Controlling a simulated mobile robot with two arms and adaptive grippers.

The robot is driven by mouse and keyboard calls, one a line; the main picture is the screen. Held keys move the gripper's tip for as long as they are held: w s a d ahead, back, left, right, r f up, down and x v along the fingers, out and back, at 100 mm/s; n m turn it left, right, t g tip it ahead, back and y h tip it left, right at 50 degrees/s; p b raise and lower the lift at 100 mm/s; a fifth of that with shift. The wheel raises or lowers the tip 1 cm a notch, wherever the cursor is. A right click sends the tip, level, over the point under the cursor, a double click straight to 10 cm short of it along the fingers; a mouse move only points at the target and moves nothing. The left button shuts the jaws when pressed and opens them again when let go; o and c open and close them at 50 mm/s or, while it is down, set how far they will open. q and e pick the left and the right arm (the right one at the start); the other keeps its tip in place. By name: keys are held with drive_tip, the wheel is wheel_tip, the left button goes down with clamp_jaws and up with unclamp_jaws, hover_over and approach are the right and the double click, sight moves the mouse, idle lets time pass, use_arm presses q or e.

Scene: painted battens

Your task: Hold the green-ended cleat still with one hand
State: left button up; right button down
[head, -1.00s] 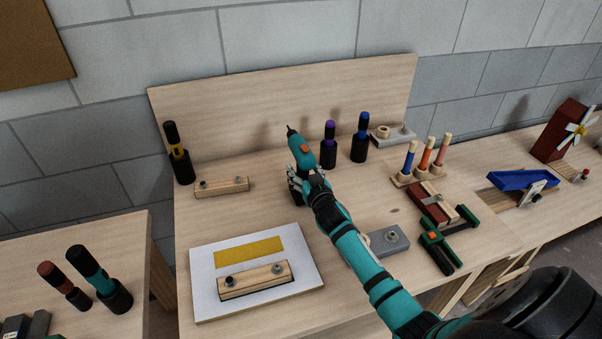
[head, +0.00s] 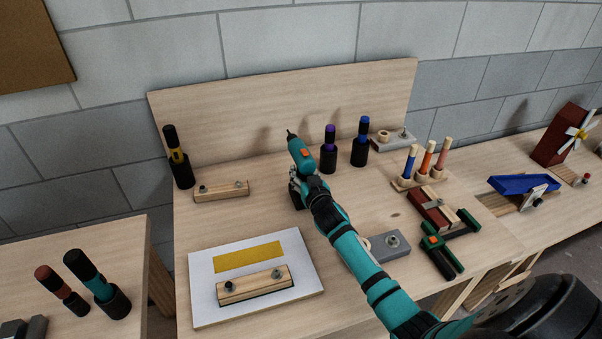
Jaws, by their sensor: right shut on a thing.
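A wooden cleat (head: 255,286) with two knobs, one dark and one grey, lies on a white board (head: 306,268) at the front left of the bench. A thin dark green edge shows along its lower side. A second wooden cleat (head: 221,191) with two knobs lies farther back; I see no green on it. My right gripper (head: 297,184) is shut on the handle of a teal drill (head: 300,152), which is upright with its bit towards the back panel. The fingers are partly hidden. My left gripper is not in view, and no gripper touches either cleat.
A yellow strip (head: 250,256) is on the white board behind the cleat. Dark holders with handles (head: 329,150) stand along the back. A grey block (head: 390,245), a green clamp (head: 441,254) and coloured pegs (head: 425,165) are on the right. The bench between the cleats is clear.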

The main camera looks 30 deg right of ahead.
sight(302, 159)
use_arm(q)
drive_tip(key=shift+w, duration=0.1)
